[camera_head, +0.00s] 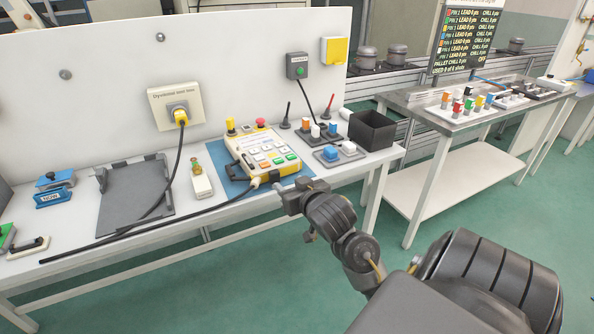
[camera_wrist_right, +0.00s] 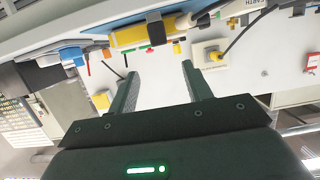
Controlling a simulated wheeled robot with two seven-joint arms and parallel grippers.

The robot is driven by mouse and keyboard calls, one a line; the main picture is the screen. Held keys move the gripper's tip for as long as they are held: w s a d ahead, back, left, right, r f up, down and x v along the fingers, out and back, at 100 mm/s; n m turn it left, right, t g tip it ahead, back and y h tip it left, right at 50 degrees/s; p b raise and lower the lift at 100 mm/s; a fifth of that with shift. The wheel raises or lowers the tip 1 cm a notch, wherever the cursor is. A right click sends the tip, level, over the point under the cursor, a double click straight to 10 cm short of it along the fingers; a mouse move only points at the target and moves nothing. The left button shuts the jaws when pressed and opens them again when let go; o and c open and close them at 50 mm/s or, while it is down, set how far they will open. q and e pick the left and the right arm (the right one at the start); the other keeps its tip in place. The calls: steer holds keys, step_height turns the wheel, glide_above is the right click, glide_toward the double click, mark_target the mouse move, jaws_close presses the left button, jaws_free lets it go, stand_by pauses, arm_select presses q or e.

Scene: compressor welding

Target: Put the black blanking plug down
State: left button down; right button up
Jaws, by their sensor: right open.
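I cannot make out the black blanking plug for certain in either view. My right gripper (camera_head: 290,196) is at the front edge of the white bench (camera_head: 225,215), just in front of the yellow tester (camera_head: 262,153). In the right wrist view its two dark fingers (camera_wrist_right: 158,75) stand apart with nothing between them. Beyond them are the pale back panel and the tester (camera_wrist_right: 150,30), seen upside down. A small grey tray (camera_head: 340,156) with a blue and a white block lies right of the tester. My left gripper is not in view.
A black open bin (camera_head: 372,130) stands at the bench's right end. A black cable (camera_head: 172,175) hangs from the yellow plug on the wall box (camera_head: 176,106). A grey fixture plate (camera_head: 130,197) lies at left. A second table (camera_head: 455,122) with coloured blocks stands right.

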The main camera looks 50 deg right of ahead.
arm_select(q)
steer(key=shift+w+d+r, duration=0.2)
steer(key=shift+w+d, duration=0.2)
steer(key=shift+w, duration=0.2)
arm_select(e)
steer(key=shift+v, duration=1.1)
